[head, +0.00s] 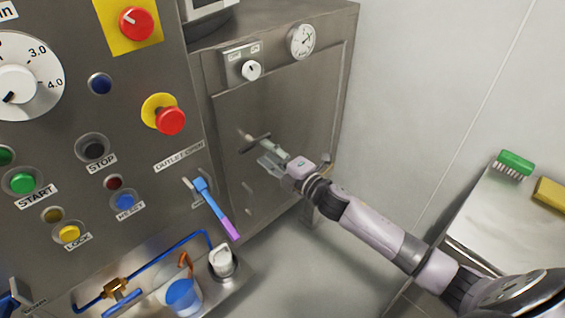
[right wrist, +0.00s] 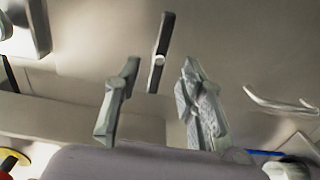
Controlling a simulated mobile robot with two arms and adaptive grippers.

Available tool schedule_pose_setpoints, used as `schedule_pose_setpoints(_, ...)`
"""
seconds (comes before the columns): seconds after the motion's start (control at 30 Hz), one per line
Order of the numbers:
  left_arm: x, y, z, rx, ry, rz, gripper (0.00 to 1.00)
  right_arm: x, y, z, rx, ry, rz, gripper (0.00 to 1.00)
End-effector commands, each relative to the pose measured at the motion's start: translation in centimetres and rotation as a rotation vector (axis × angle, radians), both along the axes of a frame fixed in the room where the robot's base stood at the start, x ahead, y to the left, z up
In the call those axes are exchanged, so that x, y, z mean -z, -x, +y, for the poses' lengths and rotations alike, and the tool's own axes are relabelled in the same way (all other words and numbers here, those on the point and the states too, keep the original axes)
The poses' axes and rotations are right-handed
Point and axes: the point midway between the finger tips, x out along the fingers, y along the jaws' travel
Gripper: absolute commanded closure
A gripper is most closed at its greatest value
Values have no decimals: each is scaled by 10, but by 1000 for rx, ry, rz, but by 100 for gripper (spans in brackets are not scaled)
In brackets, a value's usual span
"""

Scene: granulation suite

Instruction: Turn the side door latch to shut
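The side door latch (head: 256,144) is a short dark bar on the grey steel side door (head: 235,115). In the head view it lies close to level, its right end slightly higher. My right gripper (head: 262,152) is at the latch, its fingers pointing at the door and partly covering the bar. In the right wrist view the latch (right wrist: 161,45) stands nearly upright beyond the gap between the two fingers of the right gripper (right wrist: 159,72). The fingers are apart, with nothing seen between them. I cannot tell whether a finger touches the bar. My left gripper is not in view.
Above the door are a white knob (head: 251,70) and a round gauge (head: 301,41). Left of it is a control panel with a red stop button (head: 171,120) and a blue-and-purple lever (head: 215,207). A steel table (head: 495,220) with a green brush (head: 515,163) stands right.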

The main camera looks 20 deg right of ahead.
Motion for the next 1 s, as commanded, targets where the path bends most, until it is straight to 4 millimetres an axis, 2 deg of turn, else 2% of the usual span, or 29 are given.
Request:
schedule_pose_setpoints(0.03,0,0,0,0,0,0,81,1,11,-4,-1,2,2,63)
schedule_pose_setpoints(0.2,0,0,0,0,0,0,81,1,37,-13,0,1,2,63)
schedule_pose_setpoints(0.4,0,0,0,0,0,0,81,0,52,-19,1,0,1,63)
schedule_pose_setpoints(1.0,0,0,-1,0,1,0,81,2,55,-21,4,-3,6,63)
